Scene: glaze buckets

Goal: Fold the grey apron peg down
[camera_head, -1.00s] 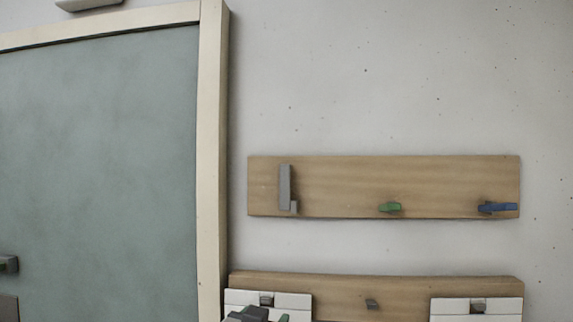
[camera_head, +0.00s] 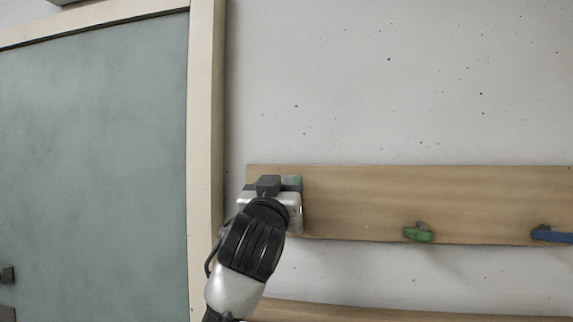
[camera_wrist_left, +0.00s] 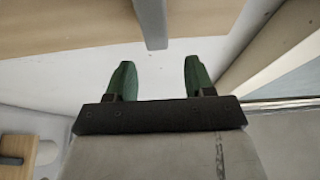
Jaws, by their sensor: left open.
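The grey apron peg (camera_wrist_left: 152,22) shows in the left wrist view as a grey bar at the top, ahead of the gap between my fingers. In the head view it is hidden behind my left gripper (camera_head: 284,184), which is in front of the left end of the upper wooden board (camera_head: 350,203). The left gripper is open, and its two green fingertips stand apart and empty in the wrist view (camera_wrist_left: 156,78). No contact with the peg is visible. My right gripper is not in view.
A green peg (camera_head: 418,233) and a blue peg (camera_head: 552,236) sit farther right on the upper board. A lower wooden board (camera_head: 400,313) is below. A pale door frame (camera_head: 206,140) stands close to the left. The wall above is clear.

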